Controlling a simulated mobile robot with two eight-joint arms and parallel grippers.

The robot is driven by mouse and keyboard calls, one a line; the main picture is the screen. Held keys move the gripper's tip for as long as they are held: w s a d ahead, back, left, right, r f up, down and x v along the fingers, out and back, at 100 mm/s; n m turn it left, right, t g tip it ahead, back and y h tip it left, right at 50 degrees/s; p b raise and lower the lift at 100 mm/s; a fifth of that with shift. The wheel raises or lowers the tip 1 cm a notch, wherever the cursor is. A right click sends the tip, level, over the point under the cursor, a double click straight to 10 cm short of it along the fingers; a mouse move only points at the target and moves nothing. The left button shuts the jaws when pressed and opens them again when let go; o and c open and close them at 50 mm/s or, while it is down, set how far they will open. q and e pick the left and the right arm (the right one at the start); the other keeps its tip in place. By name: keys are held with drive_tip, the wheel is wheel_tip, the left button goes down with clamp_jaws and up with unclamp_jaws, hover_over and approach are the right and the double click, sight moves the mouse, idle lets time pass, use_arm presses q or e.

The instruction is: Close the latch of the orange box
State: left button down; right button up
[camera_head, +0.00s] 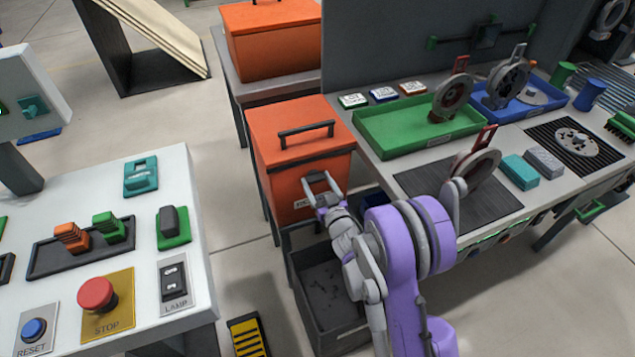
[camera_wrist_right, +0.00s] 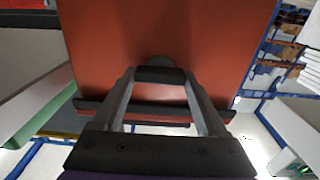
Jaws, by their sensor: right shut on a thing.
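The orange box (camera_head: 275,125) stands in the middle of the head view, with its lid down and a black handle (camera_head: 306,131) on top. My right gripper (camera_head: 320,181) is at the box's front face, below the lid edge. In the wrist view the orange face (camera_wrist_right: 100,40) fills the upper middle, and my right gripper (camera_wrist_right: 160,75) is shut on a small dark part there, which looks like the latch (camera_wrist_right: 159,62). Its exact position is mostly hidden by the fingers. My left gripper is not in view.
A grey open bin (camera_head: 312,270) sits below my right arm. A second orange box (camera_head: 272,45) stands behind on a table. To the right is a workbench with a green tray (camera_head: 395,138) and a blue tray (camera_head: 510,108). A control panel (camera_head: 150,240) stands at left.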

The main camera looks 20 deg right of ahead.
drive_tip(key=shift+c, duration=0.2)
drive_tip(key=n+b, duration=0.1)
drive_tip(key=n, duration=0.3)
drive_tip(key=shift+b, duration=0.3)
drive_tip(key=n+b, duration=0.1)
drive_tip(key=n, duration=0.3)
drive_tip(key=shift+a+f+n, duration=0.1)
drive_tip(key=shift+a+n, duration=0.05)
drive_tip(key=shift+n, duration=0.15)
drive_tip(key=n+b, duration=0.1)
drive_tip(key=n, duration=0.3)
drive_tip(key=n+b, duration=0.1)
drive_tip(key=n, duration=0.4)
drive_tip(key=shift+n, duration=0.3)
drive_tip(key=o, duration=1.3)
